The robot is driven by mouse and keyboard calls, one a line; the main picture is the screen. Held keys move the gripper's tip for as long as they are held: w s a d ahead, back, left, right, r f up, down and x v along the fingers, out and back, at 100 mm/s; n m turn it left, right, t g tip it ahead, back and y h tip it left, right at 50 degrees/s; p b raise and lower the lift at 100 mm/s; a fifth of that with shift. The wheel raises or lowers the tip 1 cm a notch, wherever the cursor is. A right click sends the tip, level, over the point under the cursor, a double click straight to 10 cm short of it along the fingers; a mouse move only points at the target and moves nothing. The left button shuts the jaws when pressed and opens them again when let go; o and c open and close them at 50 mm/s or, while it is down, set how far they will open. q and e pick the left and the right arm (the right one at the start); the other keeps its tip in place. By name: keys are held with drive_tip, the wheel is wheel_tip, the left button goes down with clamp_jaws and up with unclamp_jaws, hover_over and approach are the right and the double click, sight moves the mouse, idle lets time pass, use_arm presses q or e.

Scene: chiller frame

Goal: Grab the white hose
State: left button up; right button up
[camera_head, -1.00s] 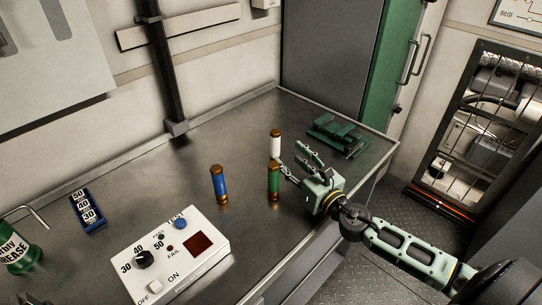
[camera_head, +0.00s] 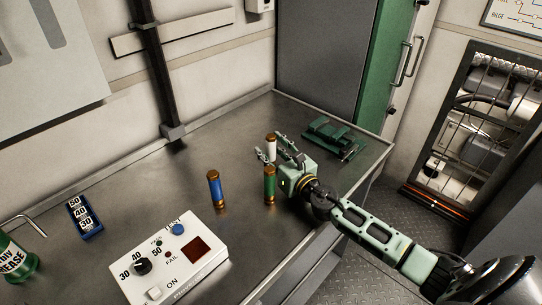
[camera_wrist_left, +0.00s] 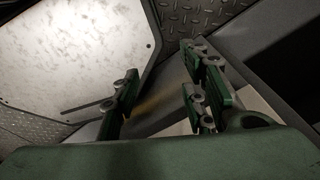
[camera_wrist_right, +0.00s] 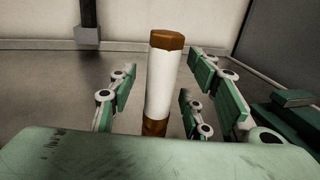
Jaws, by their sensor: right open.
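The white hose (camera_head: 271,143) is a short white cylinder with copper-brown ends, standing upright on the metal bench. My right gripper (camera_head: 269,150) is open, its fingers on either side of the white hose. In the right wrist view the white hose (camera_wrist_right: 162,85) stands between the spread fingers, with a visible gap to the fingers on each side. Its lower end is partly hidden behind the palm. My left gripper (camera_wrist_left: 160,95) is open and empty in the left wrist view, away from the hose. It does not show in the head view.
A green cylinder (camera_head: 270,186) stands just in front of the right gripper's palm, and a blue cylinder (camera_head: 214,188) stands to its left. A green fixture (camera_head: 334,138) lies behind right. A white test box (camera_head: 168,262) and a blue number block (camera_head: 85,218) are at the left.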

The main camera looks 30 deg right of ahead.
drive_tip(key=shift+c, duration=0.3)
clamp_jaws()
drive_tip(key=shift+r, duration=0.1)
